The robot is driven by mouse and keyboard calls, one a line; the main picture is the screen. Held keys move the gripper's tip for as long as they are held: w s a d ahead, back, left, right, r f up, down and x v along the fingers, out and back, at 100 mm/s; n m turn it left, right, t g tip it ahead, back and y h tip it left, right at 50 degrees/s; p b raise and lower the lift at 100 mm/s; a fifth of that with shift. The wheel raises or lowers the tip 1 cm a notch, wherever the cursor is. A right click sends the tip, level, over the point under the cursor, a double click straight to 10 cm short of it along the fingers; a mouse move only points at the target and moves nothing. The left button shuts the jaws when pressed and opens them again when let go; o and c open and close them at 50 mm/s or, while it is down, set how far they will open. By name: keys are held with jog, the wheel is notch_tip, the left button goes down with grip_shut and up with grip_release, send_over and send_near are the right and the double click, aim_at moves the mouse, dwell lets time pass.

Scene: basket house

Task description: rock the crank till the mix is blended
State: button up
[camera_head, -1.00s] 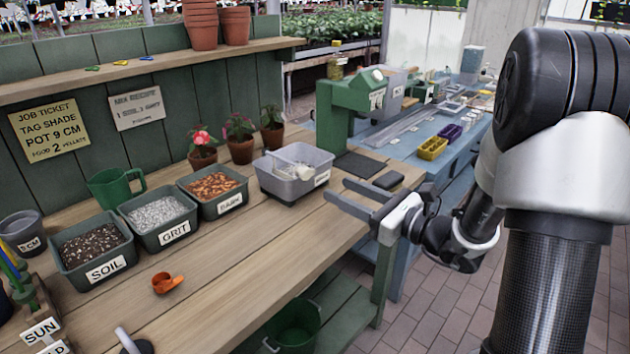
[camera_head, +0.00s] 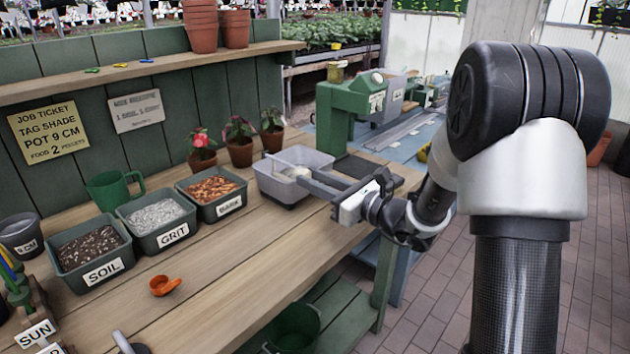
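The grey mixing tub (camera_head: 272,186) stands at the right end of the potting bench. A light grey bar (camera_head: 280,160), apparently the crank, lies slanted across its inside, and a pale knob or lump (camera_head: 296,172) shows near its right end. My gripper (camera_head: 305,177) reaches in from the right, its two dark fingers at the tub's right front rim, pointing into it. A gap shows between the fingers. I see nothing clearly held, and whether they touch the knob or rim cannot be told. The fingers hide the tub's right front side and its label. The mix itself is hardly visible.
Bins of soil (camera_head: 90,246), grit (camera_head: 156,213) and bark (camera_head: 212,187) line the bench left of the tub. Potted plants (camera_head: 239,142) stand behind. A green machine (camera_head: 345,105) stands beyond. The bench front is mostly clear.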

grip_shut()
jog(key=shift+r, duration=0.1)
jog(key=w+d+m+p, duration=0.3)
jog(key=m+p, duration=0.8)
jog(key=w+d+m+p, duration=0.4)
jog(key=m+p, duration=0.7)
jog(key=m, duration=0.1)
jog(key=shift+p, duration=0.4)
jog(key=shift+w+d, duration=0.1)
